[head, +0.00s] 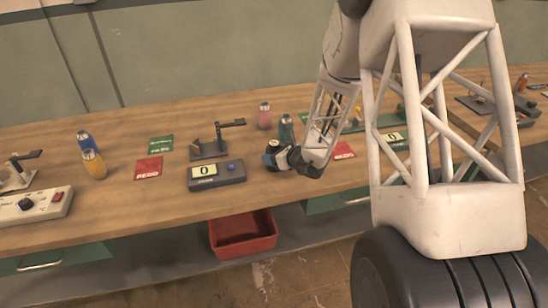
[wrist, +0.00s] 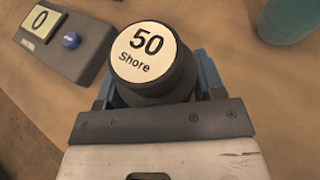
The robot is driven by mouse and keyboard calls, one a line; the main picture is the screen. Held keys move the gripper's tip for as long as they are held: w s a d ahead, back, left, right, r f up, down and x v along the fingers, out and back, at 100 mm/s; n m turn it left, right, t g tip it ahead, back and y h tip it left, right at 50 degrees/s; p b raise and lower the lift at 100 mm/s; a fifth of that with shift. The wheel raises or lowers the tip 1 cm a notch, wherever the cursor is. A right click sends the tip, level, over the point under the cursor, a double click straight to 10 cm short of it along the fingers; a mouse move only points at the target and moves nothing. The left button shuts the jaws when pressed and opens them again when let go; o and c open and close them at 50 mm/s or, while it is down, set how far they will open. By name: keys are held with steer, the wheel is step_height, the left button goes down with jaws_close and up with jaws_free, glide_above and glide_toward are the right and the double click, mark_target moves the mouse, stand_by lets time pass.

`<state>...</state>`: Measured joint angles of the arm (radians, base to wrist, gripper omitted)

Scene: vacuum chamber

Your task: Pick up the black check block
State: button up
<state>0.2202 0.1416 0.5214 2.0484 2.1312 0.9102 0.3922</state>
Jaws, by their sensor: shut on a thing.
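The black check block is a short black cylinder with a cream top marked "50 Shore". It shows large in the wrist view (wrist: 152,62), between the blue fingers of my gripper (wrist: 155,88). My gripper is shut on it. In the head view my gripper (head: 279,157) is over the wooden bench, right of the grey display box, and the block (head: 272,147) is small and partly hidden by the fingers. I cannot tell whether the block touches the bench.
The grey display box (head: 216,175) reading 0 stands just left of my gripper. A teal bottle (head: 286,128) and a pink bottle (head: 264,115) stand behind. A red bin (head: 243,236) is below the bench edge.

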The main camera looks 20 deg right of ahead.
steer(key=shift+r, duration=0.1)
steer(key=shift+r, duration=1.65)
steer(key=s+r, duration=0.1)
steer(key=s, duration=1.5)
steer(key=shift+a+r, duration=0.25)
steer(key=shift+a, duration=0.15)
step_height(320, 180, up, 6)
steer(key=m+t+h, duration=0.2)
steer(key=m+h, duration=0.1)
glide_above(278, 147)
steer(key=w+d, duration=0.1)
steer(key=w, duration=0.3)
steer(key=w+d+r+m+h, duration=0.1)
steer(key=w+r+m+h, duration=0.2)
steer(key=w+r, duration=0.6)
steer(key=shift+w+r+m+h, duration=0.4)
steer(key=shift+w+h, duration=0.3)
steer(key=shift+w, duration=0.25)
